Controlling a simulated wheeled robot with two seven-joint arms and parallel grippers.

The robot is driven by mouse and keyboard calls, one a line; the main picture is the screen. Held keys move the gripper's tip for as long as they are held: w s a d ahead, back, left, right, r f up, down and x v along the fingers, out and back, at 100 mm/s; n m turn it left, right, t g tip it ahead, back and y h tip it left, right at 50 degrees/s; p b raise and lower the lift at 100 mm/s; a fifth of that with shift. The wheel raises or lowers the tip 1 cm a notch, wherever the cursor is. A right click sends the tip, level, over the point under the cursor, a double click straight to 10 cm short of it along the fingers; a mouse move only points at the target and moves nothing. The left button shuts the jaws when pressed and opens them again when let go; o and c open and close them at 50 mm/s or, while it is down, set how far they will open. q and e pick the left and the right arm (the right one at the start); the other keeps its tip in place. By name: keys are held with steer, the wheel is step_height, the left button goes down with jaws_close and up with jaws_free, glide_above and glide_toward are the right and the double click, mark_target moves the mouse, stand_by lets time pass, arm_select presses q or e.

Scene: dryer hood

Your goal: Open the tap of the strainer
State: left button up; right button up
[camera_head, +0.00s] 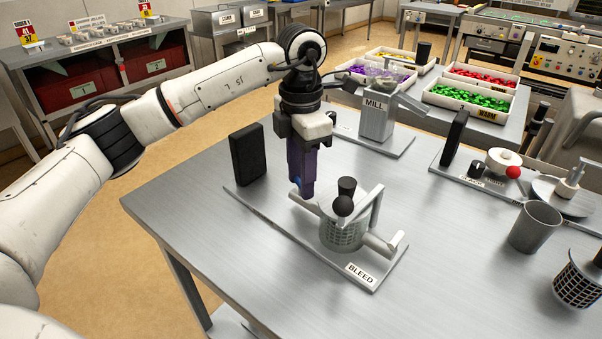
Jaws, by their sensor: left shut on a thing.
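The strainer (343,232) is a grey mesh basket on a metal base plate labelled BLEED (361,273). A black double knob (345,195) stands over its top, a bent grey bar (376,208) rises at its right, and short pipes stick out on both sides. My left gripper (301,188) points down at the strainer's left pipe end, left of the black knob. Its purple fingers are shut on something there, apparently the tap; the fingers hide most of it. My right gripper is not in view.
A black upright block (248,155) stands on the plate's left end. A mill (377,118) is behind. To the right are a grey cup (535,227), a mesh basket (578,281) and a panel with a red knob (513,172). The table front is bare.

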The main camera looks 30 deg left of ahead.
arm_select(q)
steer(key=shift+n, duration=2.2)
steer(key=o, duration=1.1)
steer(key=shift+c, duration=0.2)
step_height(320, 180, up, 10)
steer(key=shift+r, duration=0.2)
